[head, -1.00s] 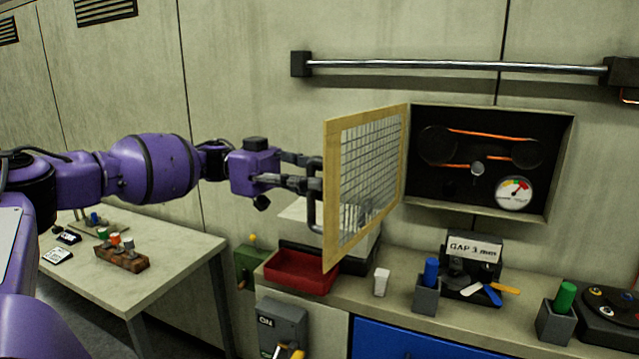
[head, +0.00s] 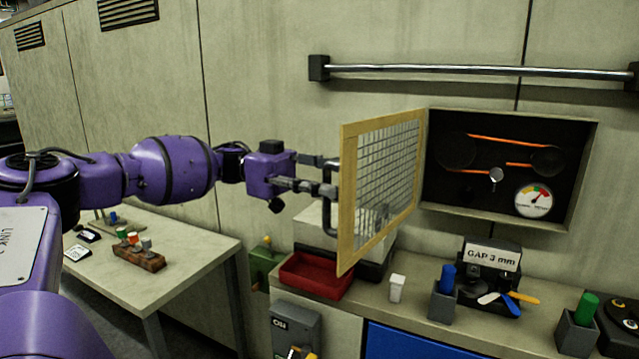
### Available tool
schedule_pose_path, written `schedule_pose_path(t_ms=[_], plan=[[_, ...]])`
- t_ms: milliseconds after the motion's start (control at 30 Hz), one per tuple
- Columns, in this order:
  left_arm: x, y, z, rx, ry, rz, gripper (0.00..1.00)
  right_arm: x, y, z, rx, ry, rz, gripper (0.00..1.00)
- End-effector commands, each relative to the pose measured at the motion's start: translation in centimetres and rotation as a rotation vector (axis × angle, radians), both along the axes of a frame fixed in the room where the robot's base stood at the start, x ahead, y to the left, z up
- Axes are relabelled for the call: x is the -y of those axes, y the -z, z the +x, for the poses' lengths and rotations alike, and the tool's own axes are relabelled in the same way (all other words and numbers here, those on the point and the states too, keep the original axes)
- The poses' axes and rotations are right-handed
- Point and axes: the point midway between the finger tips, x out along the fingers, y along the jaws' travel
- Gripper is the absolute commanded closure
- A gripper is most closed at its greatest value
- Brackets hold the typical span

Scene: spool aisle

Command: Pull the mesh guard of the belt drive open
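The mesh guard (head: 384,185), a grey wire grid in a yellow frame, stands swung out from the belt drive box (head: 505,168) on the wall. It is hinged at the box's left side. The box is uncovered and shows orange belts, dark pulleys and a dial. A dark handle (head: 329,205) sits on the guard's outer left face. My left gripper (head: 327,174) is at this handle, with its fingers around the bar. Whether they press on it is too small to tell. My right gripper is not in view.
A metal rail (head: 470,71) runs above the box. A side table (head: 185,245) stands at left.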

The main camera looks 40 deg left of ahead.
Motion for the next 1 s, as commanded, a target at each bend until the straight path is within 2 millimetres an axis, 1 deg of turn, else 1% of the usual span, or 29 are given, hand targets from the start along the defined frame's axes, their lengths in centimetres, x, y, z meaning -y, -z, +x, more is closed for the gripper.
schedule_pose_path(t_ms=[167, 400, 500, 600, 800, 1000], plan=[[-2.1, 0.0, -0.3, 0.001, -0.005, 0.0, 0.69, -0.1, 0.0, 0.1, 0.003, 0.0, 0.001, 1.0], [-7.4, 0.0, -1.2, 0.002, -0.005, -0.003, 0.69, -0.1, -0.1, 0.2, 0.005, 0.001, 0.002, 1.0], [-9.1, -0.1, -1.5, 0.003, -0.004, -0.002, 0.69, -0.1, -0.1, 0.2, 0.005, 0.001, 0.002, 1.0], [-10.4, -0.1, -1.7, 0.004, -0.002, -0.002, 0.69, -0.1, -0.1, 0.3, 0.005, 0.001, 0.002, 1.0], [-11.6, 0.0, -2.0, 0.001, 0.0, -0.001, 0.69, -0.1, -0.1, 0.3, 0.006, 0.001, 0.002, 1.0], [-11.7, 0.1, -2.1, -0.001, 0.001, 0.001, 0.69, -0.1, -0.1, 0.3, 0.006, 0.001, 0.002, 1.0]])
